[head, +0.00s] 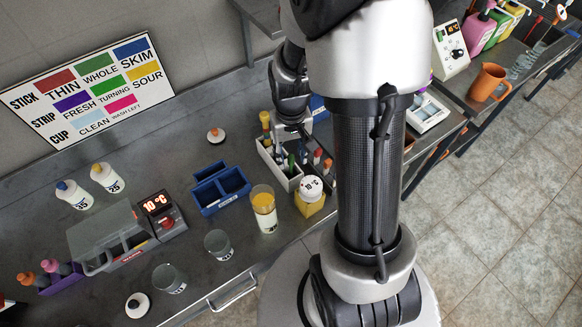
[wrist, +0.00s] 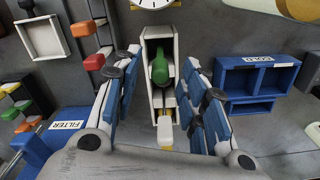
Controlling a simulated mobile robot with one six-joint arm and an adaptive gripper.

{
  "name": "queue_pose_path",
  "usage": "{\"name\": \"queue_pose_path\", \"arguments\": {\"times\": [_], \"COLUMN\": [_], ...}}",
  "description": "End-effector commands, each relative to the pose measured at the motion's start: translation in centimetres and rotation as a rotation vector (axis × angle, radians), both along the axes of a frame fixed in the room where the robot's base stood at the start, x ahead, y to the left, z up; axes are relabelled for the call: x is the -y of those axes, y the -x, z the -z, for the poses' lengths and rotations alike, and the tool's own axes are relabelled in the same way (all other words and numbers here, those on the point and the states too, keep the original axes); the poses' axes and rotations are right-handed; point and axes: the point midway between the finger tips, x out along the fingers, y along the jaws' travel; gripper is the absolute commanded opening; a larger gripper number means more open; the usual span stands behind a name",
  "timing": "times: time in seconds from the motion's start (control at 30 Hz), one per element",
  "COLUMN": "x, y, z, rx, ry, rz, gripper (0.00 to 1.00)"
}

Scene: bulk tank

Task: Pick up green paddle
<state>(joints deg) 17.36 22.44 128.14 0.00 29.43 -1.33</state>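The green paddle (wrist: 160,66) stands in a narrow white rack (wrist: 176,48); its rounded green end shows in the wrist view. A white-and-yellow piece (wrist: 165,130) sits at the near end of the same rack. My gripper (wrist: 161,60) is open, with its two blue-padded fingers on either side of the rack and the paddle between them. I see no contact with the paddle. In the head view my gripper (head: 291,134) is over the white rack (head: 268,164), and it partly hides what the rack holds.
A blue divided bin (wrist: 236,62) is right of my gripper in the wrist view. A rack with red and orange pieces (wrist: 94,62) and a blue FILTER box (wrist: 36,148) are on the left. A yellow timer (head: 310,204) and a filled glass (head: 264,212) stand near the rack.

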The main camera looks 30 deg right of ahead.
Motion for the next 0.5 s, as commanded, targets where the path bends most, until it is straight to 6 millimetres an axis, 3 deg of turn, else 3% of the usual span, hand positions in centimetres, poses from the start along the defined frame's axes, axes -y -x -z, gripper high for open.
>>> {"name": "queue_pose_path", "arguments": {"times": [0.03, 0.17, 0.43, 0.5], "x": [-0.1, 0.0, 0.0, 0.0], "y": [0.1, 0.1, 0.0, 0.0], "z": [1.1, 2.3, 2.4, 2.4], "rx": [-0.003, -0.001, 0.001, 0.001], "ry": [-0.001, 0.0, 0.0, 0.0], "rz": [0.0, 0.0, 0.0, 0.0], "gripper": [0.39, 0.39, 0.39, 0.34]}}
